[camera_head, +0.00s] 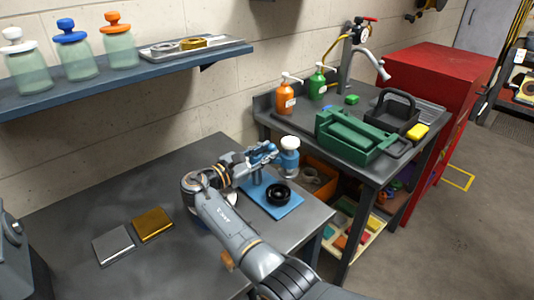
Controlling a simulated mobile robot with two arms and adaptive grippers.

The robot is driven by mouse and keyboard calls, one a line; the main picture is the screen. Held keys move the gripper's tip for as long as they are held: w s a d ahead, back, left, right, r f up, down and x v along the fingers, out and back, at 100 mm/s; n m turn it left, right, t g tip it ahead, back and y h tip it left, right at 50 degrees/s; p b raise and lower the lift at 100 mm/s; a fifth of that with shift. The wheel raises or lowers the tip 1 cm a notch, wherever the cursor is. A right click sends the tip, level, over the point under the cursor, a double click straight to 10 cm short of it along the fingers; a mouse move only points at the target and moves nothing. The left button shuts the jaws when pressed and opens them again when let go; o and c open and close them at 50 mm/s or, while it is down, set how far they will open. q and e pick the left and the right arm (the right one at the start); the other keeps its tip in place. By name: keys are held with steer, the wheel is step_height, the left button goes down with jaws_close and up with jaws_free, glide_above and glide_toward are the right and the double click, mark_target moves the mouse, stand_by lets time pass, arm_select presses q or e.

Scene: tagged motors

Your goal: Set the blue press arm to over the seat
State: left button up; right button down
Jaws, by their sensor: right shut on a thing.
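The press has a blue base plate (258,197) on the near grey workbench, with a round black seat (278,194) on it. A blue-and-white post (289,157) rises behind the seat. The blue press arm (266,149) shows left of the post, at about the height of its upper part, and is not over the seat. My right gripper (257,158) is shut on the blue press arm; its fingers partly hide it. My right arm comes in from the bottom and covers part of the bench. My left gripper is not in view.
A grey plate (113,245) and a gold plate (153,225) lie on the bench to the left. A wall shelf (130,75) with capped jars hangs above. A second bench at right holds a green toolbox (350,137) and bottles. An orange bin (321,178) stands beyond the press.

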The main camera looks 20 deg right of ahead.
steer(key=c, duration=1.4)
jaws_free()
step_height(320, 180, up, 10)
steer(key=shift+r, duration=0.1)
